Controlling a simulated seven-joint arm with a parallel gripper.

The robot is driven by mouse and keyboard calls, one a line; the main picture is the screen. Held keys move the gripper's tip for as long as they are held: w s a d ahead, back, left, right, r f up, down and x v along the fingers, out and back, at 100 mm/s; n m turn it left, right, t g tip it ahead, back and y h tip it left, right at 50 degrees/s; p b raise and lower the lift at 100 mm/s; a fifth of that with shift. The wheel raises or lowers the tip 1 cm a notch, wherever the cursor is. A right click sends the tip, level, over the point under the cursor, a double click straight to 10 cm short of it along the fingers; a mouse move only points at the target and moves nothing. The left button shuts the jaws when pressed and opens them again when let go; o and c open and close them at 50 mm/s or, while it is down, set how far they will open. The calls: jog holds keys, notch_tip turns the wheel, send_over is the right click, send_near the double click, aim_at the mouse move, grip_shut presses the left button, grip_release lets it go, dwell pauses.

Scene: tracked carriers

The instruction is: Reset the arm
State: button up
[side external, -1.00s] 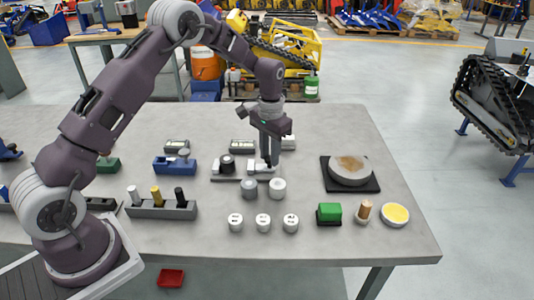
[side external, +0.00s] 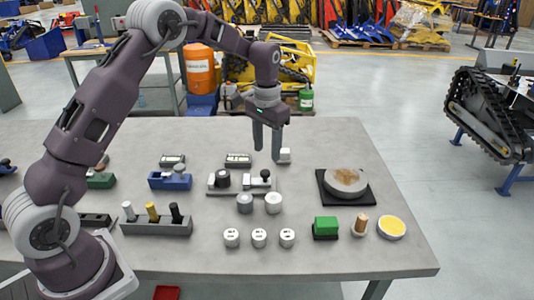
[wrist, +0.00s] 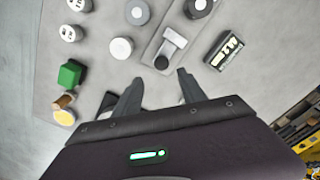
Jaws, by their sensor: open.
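My gripper (side external: 267,147) hangs above the back middle of the grey table (side external: 330,145), fingers pointing down, apart and empty. In the wrist view its two fingers (wrist: 160,80) are spread with nothing between them. Below and in front of it is a grey fixture plate (side external: 226,191) with a dark round knob (side external: 222,178) and a light block with a dark-topped post (side external: 265,175). The fixture's light T-shaped block also shows in the wrist view (wrist: 173,39), beyond the fingertips and apart from them.
Two digital display boxes (side external: 238,160) stand behind the fixture. Grey and white cylinders (side external: 273,203), several numbered white weights (side external: 259,238), a green block (side external: 325,227) and a black-based round stone plate (side external: 344,182) stand around. A rack of pegs (side external: 157,227) stands left.

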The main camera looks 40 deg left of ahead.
jog(key=s+d+r+t, duration=0.1)
jog(key=s+d+r, duration=0.1)
jog(key=s+r, duration=0.55)
jog(key=s+d+r+t, duration=0.2)
jog(key=s+d+r, duration=0.1)
jog(key=s+r, duration=0.4)
jog(key=s+d+t, duration=0.2)
jog(key=s, duration=1.7)
jog(key=shift+s+r+t, duration=0.25)
jog(key=shift+r+t, duration=0.05)
jog(key=shift+r, duration=0.1)
